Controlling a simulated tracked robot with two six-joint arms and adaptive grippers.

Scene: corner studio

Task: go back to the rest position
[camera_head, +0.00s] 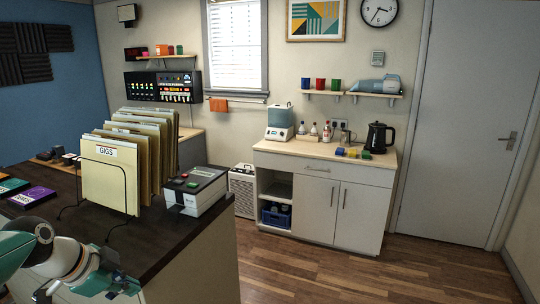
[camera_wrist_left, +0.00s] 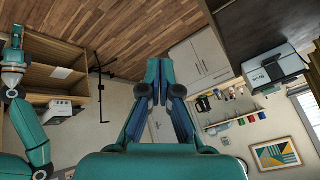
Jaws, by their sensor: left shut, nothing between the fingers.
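My left gripper (camera_head: 122,286) is low at the left of the head view, close to the near edge of the dark desk (camera_head: 160,228). In the left wrist view its two teal fingers (camera_wrist_left: 159,72) are together, with nothing between them. That view is upside down and shows the room beyond the fingers. A teal arm of mine (camera_wrist_left: 22,110) shows at its left edge.
The desk holds a wire rack of folders (camera_head: 108,178), a white box device (camera_head: 195,190) and a purple case (camera_head: 32,196). A white cabinet (camera_head: 320,205) with a kettle (camera_head: 377,138) stands at the back. The wooden floor (camera_head: 330,275) is clear.

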